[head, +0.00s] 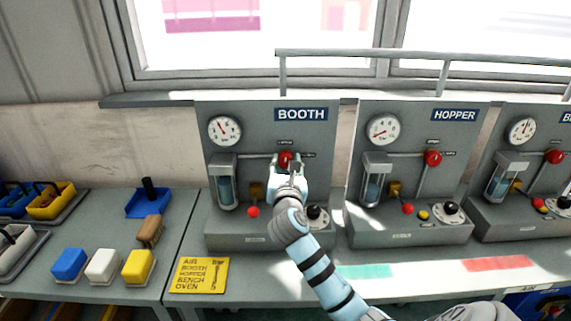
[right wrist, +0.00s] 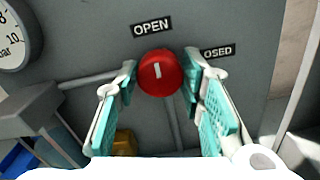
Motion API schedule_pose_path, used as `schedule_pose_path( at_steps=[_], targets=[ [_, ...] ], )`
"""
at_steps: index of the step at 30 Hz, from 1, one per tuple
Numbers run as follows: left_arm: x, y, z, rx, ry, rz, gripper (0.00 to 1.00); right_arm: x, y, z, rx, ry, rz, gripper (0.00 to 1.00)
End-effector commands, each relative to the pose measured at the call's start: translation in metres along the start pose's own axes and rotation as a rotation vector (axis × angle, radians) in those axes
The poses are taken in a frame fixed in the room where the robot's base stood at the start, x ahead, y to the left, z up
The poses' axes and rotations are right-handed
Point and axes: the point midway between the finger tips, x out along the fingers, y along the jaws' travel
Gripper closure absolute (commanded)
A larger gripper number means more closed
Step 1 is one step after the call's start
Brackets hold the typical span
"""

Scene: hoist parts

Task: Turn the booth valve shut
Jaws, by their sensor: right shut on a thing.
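The booth panel (head: 240,145) stands on the bench under a "BOOTH" sign (head: 301,114). Its valve is a round red knob (head: 285,158), seen large in the right wrist view (right wrist: 161,84). A short white mark on the knob points up toward the "OPEN" label (right wrist: 151,26). A second label, partly hidden and reading "OSED" (right wrist: 219,51), is to the knob's right. My right gripper (head: 287,168) is shut on the knob, with its teal-padded fingers (right wrist: 160,80) on either side. My left gripper is not in view.
The booth panel also has a gauge (head: 225,130), a sight glass (head: 225,186), a small red ball-ended lever (head: 253,211) and a black dial (head: 317,216). The hopper panel (head: 403,150) stands to the right. A yellow card (head: 200,275) and coloured blocks lie left.

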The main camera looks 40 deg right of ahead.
Motion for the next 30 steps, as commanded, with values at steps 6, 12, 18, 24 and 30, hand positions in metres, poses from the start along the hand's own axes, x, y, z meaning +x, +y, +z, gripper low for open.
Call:
schedule_pose_path(
  at_steps=[6,12,18,24,30],
  targets=[
    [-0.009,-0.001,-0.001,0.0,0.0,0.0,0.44,0.0,0.0,0.002,0.094,0.0,0.0,0.92],
    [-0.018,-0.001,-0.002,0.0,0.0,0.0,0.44,0.0,-0.001,0.003,0.247,0.0,-0.001,0.92],
    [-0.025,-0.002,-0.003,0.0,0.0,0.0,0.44,0.0,-0.002,0.002,0.435,-0.001,0.0,0.92],
    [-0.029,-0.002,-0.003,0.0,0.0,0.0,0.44,0.0,-0.002,0.001,0.626,-0.002,0.0,0.92],
    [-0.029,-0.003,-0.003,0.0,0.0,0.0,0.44,0.0,-0.003,0.0,0.816,-0.003,0.001,0.92]
  ],
)
